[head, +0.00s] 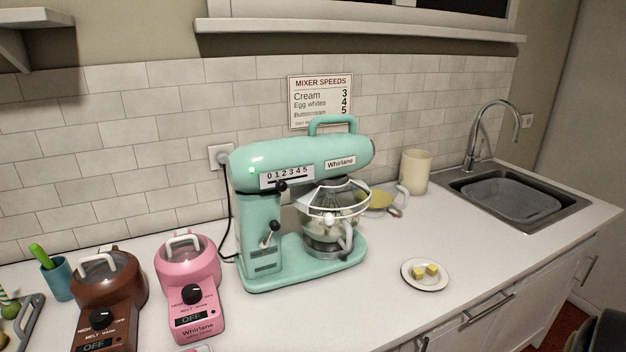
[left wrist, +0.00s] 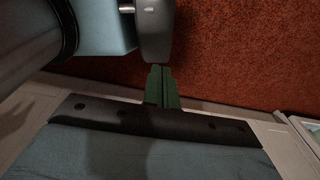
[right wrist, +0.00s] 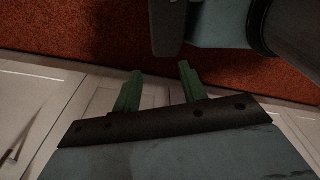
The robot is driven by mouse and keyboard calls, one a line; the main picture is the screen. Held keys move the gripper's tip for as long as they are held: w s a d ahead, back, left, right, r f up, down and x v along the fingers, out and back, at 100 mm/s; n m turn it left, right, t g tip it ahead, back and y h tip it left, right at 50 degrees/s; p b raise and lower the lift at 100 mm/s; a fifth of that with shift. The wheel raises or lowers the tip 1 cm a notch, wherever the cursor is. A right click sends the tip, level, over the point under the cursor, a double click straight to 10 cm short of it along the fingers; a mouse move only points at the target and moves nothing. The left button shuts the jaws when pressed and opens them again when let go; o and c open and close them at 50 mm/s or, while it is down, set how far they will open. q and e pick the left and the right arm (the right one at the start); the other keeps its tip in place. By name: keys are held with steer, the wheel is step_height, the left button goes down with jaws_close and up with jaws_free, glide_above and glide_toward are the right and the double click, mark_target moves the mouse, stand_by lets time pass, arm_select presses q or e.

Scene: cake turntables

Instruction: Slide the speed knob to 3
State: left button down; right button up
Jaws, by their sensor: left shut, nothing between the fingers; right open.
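The mint green Whirlane stand mixer (head: 262,212) stands on the counter in the head view. Its speed scale (head: 287,176) reads 0 to 5 along the side of the head. A green light shows left of the scale. A second dark lever (head: 270,236) is on the column. My left gripper (left wrist: 161,70) is shut and empty in the left wrist view, over the red floor. My right gripper (right wrist: 160,80) is open and empty near the cabinet fronts. Neither shows in the head view.
A pink melter (head: 190,270) and a brown melter (head: 108,285) stand left of the mixer. A plate with yellow cubes (head: 425,287) lies to its right. A mixer speeds sign (head: 321,101) hangs behind. The counter front before the mixer is clear.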

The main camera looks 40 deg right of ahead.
mark_target(283, 188)
steer(key=w+r+t+p, duration=0.3)
steer(key=w+r+p, duration=0.2)
steer(key=w+r, duration=1.65)
steer(key=w+d+r+t+h+p, duration=0.15)
steer(key=w+r+t, duration=0.3)
steer(key=r, duration=1.15)
steer(key=w+d+r+n+t+h+p, duration=0.1)
steer(key=w+d+r+t, duration=0.4)
steer(key=r, duration=1)
steer(key=w+r+t+h+p, duration=0.2)
steer(key=w+r+t, duration=0.3)
steer(key=r, duration=1.1)
steer(key=shift+g, duration=0.75)
steer(key=x, duration=0.6)
steer(key=p+x, duration=0.1)
steer(key=x, duration=0.6)
steer(key=shift+w+a+f, duration=0.1)
steer(key=shift+w+a, duration=0.05)
steer(key=shift+w, duration=0.2)
arm_select(q)
step_height(283, 188, up, 11)
steer(key=s, duration=0.1)
steer(key=shift+a, duration=0.3)
steer(key=shift+s, duration=0.1)
arm_select(e)
jaws_close()
